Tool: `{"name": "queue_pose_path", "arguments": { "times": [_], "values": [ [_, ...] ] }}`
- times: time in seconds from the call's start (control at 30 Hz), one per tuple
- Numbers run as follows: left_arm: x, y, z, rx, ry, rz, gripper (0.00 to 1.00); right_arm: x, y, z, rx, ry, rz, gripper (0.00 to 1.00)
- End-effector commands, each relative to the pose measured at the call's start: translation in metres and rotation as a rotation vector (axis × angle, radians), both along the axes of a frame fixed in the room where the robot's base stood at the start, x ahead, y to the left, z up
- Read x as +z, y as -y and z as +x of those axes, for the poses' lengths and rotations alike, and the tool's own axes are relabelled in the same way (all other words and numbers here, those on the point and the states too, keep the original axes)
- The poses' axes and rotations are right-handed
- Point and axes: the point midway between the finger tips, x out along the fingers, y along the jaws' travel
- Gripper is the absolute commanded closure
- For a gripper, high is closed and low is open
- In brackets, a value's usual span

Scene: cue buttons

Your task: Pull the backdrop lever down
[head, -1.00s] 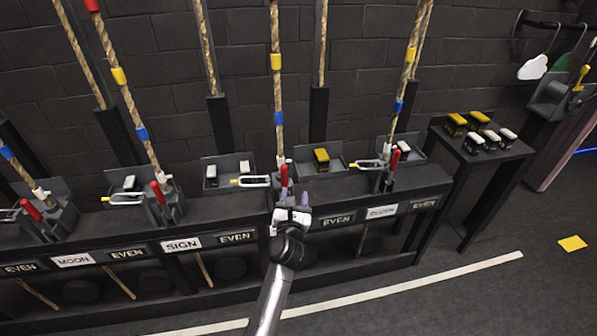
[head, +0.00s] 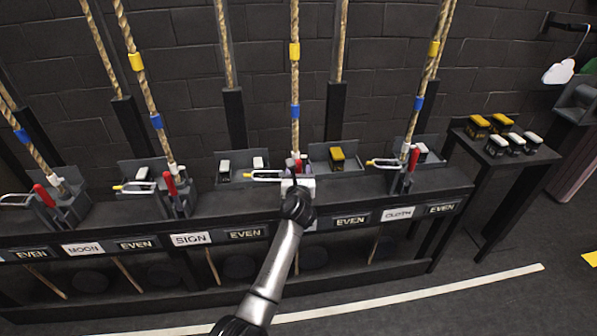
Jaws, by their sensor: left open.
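Red-handled levers stand along a dark rail, each at the foot of a rope. My left gripper (head: 297,168) is open at the third lever from the left (head: 298,165), with its fingers around or right beside the red handle; I cannot tell which. The gripper hides most of that lever and the name plate below it, so I cannot read "backdrop" anywhere. The other red levers, by the MOON plate (head: 83,249), SIGN plate (head: 191,238) and CLOTH plate (head: 398,213), stand upright. My right gripper is not in view.
White wire loops, one of them (head: 267,175) just left of my gripper, stick out beside the levers. Trays with white and yellow blocks (head: 337,157) sit behind the rail. A side table (head: 540,158) with several blocks stands at the right. The floor in front is clear.

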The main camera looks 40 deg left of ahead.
Motion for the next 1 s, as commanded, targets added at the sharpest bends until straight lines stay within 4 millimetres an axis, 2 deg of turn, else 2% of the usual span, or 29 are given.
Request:
{"name": "queue_pose_path", "arguments": {
  "times": [0.03,0.23,0.67,1.0],
  "values": [
    [-0.002,-0.004,0.005,0.000,0.001,0.001,0.51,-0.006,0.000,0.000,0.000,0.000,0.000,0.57],
    [-0.001,-0.014,0.018,-0.001,0.000,0.001,0.51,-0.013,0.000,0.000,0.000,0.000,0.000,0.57],
    [0.001,-0.017,0.023,-0.001,0.000,0.001,0.51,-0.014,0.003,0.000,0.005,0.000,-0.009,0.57],
    [0.000,-0.017,0.022,-0.001,0.000,0.001,0.83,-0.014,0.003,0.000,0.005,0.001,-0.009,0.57]
  ]
}}
